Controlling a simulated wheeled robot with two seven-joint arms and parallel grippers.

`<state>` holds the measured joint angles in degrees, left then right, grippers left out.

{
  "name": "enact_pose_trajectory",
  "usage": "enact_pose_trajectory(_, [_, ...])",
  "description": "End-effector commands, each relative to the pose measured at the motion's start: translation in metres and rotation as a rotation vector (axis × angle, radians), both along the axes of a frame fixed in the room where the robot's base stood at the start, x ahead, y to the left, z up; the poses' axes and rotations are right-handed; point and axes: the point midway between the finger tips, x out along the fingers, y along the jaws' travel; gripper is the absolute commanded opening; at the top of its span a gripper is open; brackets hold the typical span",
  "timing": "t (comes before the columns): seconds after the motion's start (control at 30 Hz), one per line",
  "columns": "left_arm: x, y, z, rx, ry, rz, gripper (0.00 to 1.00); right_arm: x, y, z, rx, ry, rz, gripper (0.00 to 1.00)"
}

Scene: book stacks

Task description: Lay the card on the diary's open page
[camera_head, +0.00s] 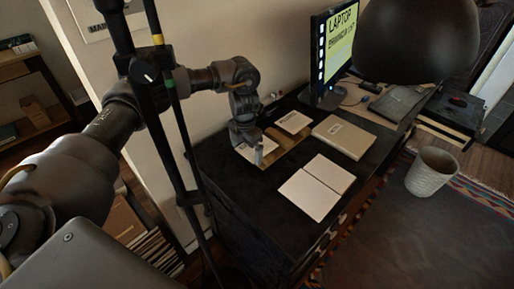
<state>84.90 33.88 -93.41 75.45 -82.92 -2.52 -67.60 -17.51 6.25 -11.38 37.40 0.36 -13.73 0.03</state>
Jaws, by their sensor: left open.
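The open diary (308,195) lies flat on the dark desk, its two blank pale pages facing up. To its upper left is a brown tray or board (285,143). A pale flat piece (244,151), possibly the card, lies at its left end. Another pale flat piece (294,122) lies at its far end; I cannot tell for sure which is the card. My left gripper (259,158) points down at the left piece, partly covering it. It is open, and its fingers are small in view. My right gripper is not in view.
A closed beige book (343,137) lies behind the diary. A monitor (335,50) stands at the back of the dark desk (262,205), with a laptop (398,103) to its right. A pale bin (432,172) stands on the floor. The desk left of the diary is clear.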

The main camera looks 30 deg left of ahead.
Motion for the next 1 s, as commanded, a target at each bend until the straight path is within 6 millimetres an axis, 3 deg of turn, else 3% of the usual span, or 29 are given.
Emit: enact_pose_trajectory(1.0, [0.0001, 0.0, -0.0054, 0.0, 0.0, 0.0, 1.0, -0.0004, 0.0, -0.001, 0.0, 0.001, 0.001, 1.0])
